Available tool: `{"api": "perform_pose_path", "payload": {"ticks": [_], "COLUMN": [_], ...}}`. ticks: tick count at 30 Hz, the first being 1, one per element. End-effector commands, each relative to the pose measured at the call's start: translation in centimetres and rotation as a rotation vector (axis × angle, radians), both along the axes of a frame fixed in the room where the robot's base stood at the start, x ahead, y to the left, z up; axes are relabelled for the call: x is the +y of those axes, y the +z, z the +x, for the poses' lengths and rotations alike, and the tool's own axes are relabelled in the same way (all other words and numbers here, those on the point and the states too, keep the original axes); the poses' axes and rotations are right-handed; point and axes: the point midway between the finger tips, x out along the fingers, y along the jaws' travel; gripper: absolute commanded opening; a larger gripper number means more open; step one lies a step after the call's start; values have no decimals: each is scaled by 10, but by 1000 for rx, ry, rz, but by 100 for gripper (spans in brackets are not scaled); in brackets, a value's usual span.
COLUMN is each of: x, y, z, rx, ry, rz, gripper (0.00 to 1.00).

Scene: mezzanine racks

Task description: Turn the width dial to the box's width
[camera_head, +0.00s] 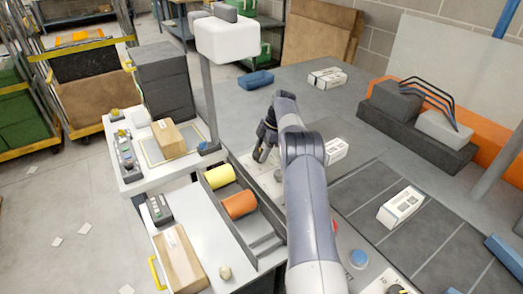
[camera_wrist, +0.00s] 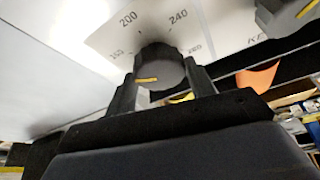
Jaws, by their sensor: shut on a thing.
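My gripper (camera_head: 262,152) reaches down to a pale panel in the middle of the head view. In the wrist view, its two dark fingers stand on either side of a dark grey round dial (camera_wrist: 164,66), shut on it. A short yellow mark shows on the dial, towards its left. A printed scale (camera_wrist: 130,22) behind it shows 200 and 240, with smaller blurred figures on both sides. I cannot read which value the mark points to. A brown cardboard box (camera_head: 168,140) sits on a platform at the left; I cannot tell its width.
A second dial (camera_wrist: 288,16) with a yellow mark is at the upper right in the wrist view. A tray (camera_head: 264,258) holds yellow and orange rolls. Another brown box (camera_head: 180,262) lies in front. White boxes (camera_head: 401,207) lie on the dark surface at the right.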

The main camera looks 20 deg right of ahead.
Motion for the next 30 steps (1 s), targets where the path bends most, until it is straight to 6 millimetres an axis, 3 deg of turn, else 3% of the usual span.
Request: {"api": "perform_pose_path", "payload": {"ticks": [2, 3, 11, 21, 30], "x": [-1, -1, 0, -3, -22], "y": [0, 0, 0, 6, 52], "z": [0, 0, 0, 0, -1], "rx": [-2, -1, -1, -1, -5], "ry": [-1, -2, -1, -3, -3], "rz": [-1, -1, 0, 0, -1], "gripper": [29, 53, 74, 74, 74]}}
